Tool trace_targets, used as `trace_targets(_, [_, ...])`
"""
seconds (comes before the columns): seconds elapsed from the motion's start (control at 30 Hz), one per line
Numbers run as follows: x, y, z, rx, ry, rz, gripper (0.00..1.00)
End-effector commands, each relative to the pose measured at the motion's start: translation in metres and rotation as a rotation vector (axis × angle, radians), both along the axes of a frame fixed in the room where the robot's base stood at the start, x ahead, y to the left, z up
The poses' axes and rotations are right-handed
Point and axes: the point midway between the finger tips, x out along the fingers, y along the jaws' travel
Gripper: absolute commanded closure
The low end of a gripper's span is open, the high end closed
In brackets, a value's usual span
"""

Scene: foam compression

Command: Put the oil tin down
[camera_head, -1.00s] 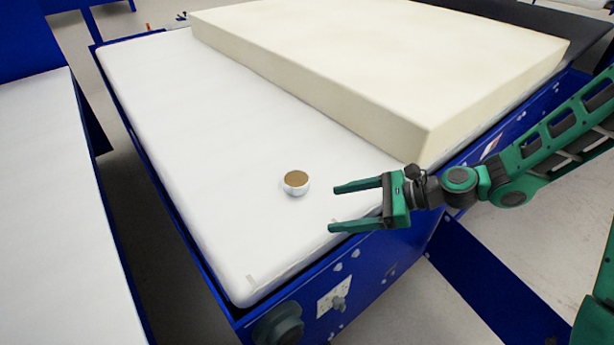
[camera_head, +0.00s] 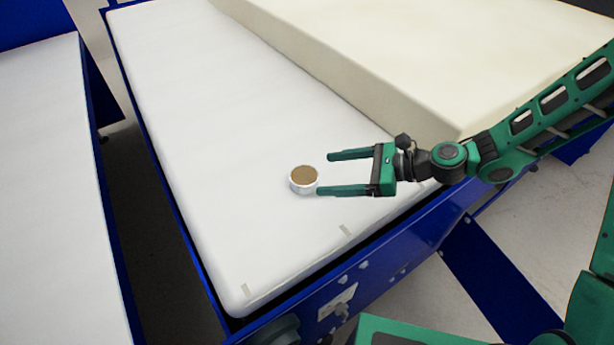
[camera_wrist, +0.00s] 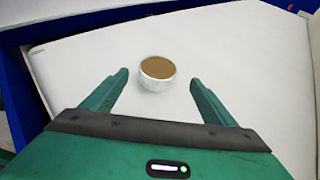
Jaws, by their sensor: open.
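The oil tin, a small round white tin with a brown top (camera_head: 304,180), stands upright on the white table surface (camera_head: 230,150). My gripper (camera_head: 322,174) is open and empty, with its fingers pointing left toward the tin. In the head view the nearer fingertip appears at the tin's right edge; I cannot tell whether they touch. In the wrist view the tin (camera_wrist: 157,73) sits ahead of my gripper (camera_wrist: 158,80), roughly in line with the gap between the fingertips and slightly beyond them.
A thick cream foam block (camera_head: 420,60) lies along the back right of the table, near my arm. A blue frame (camera_head: 400,255) edges the table. Another white surface (camera_head: 50,190) stands at the left, across a gap. The white surface around the tin is clear.

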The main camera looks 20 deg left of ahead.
Motion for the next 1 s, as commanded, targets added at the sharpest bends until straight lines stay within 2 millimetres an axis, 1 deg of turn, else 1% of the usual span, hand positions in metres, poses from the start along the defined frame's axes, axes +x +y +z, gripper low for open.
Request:
trace_targets(0.03, [0.000,0.004,-0.002,0.001,0.001,-0.001,0.20])
trace_targets(0.23, [0.000,0.012,-0.006,0.000,0.001,-0.005,0.20])
trace_targets(0.5, [-0.003,0.046,-0.017,0.000,0.000,-0.005,0.20])
trace_targets(0.6, [-0.002,0.053,-0.020,0.000,0.001,-0.007,0.20])
trace_targets(0.87, [-0.002,0.055,-0.021,0.000,0.000,-0.008,0.20])
trace_targets(0.9, [-0.002,0.055,-0.021,0.000,0.000,-0.008,0.25])
trace_targets(0.93, [-0.002,0.055,-0.021,0.000,0.000,-0.008,0.32])
trace_targets(0.97, [-0.002,0.055,-0.021,0.000,0.000,-0.008,0.39])
trace_targets(1.0, [-0.002,0.055,-0.021,0.000,0.000,-0.008,0.49])
